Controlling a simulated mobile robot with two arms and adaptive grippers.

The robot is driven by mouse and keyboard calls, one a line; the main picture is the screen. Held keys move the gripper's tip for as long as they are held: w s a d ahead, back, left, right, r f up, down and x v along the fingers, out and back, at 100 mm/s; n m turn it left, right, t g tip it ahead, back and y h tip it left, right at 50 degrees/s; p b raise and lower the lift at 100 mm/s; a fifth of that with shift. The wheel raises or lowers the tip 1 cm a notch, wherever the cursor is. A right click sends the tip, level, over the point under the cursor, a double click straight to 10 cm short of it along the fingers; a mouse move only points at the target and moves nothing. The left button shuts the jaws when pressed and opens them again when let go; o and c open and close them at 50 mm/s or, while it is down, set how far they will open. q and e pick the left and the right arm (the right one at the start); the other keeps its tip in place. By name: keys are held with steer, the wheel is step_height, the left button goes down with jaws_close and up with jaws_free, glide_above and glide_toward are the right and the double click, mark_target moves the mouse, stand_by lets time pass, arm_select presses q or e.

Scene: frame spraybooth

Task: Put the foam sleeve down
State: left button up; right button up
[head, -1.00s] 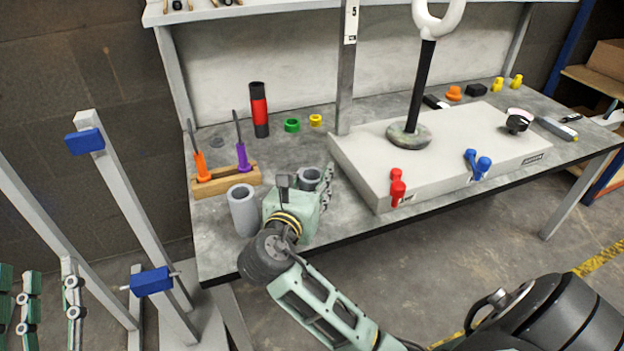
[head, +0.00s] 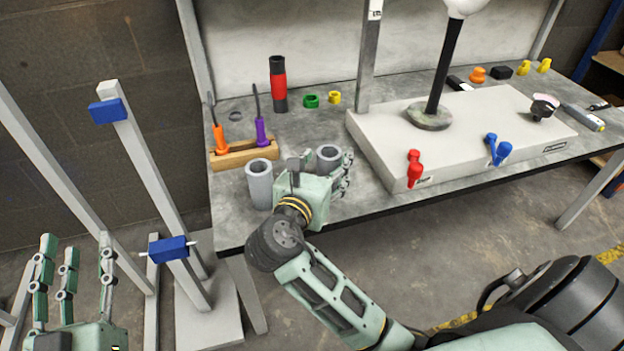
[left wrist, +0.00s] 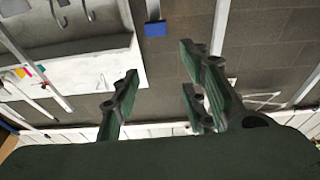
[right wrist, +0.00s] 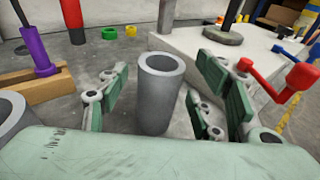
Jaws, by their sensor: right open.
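Two grey foam sleeves stand upright on the bench. One sleeve (head: 260,186) is near the left front edge. The other sleeve (head: 328,157) is just behind my right gripper in the head view, its lower part hidden there. In the right wrist view this sleeve (right wrist: 160,98) stands on the bench between the spread fingers of my right gripper (right wrist: 160,95), with gaps on both sides. The left-hand sleeve shows partly at that view's left edge (right wrist: 14,115). My left gripper (head: 75,275) is at the lower left of the head view, off the bench. Its fingers (left wrist: 160,90) are apart and empty.
A wooden rack (head: 240,155) with orange and purple screwdrivers stands behind the sleeves, with a red-black cylinder (head: 278,85) behind it. A raised plate (head: 400,150) with a red lever (head: 414,168) lies to the right. A post with blue blocks (head: 168,248) stands left of the bench.

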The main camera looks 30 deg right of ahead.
steer(key=p+v, duration=0.1)
steer(key=v, duration=0.3)
steer(key=shift+s+a+r, duration=0.1)
steer(key=shift+a+r, duration=0.05)
arm_select(q)
step_height(320, 180, down, 13)
steer(key=s+a+g+y+p, duration=0.1)
steer(key=s+a+g+y, duration=0.1)
steer(key=g, duration=0.5)
steer(key=shift+a, duration=0.15)
arm_select(e)
steer(key=shift+v, duration=2.4)
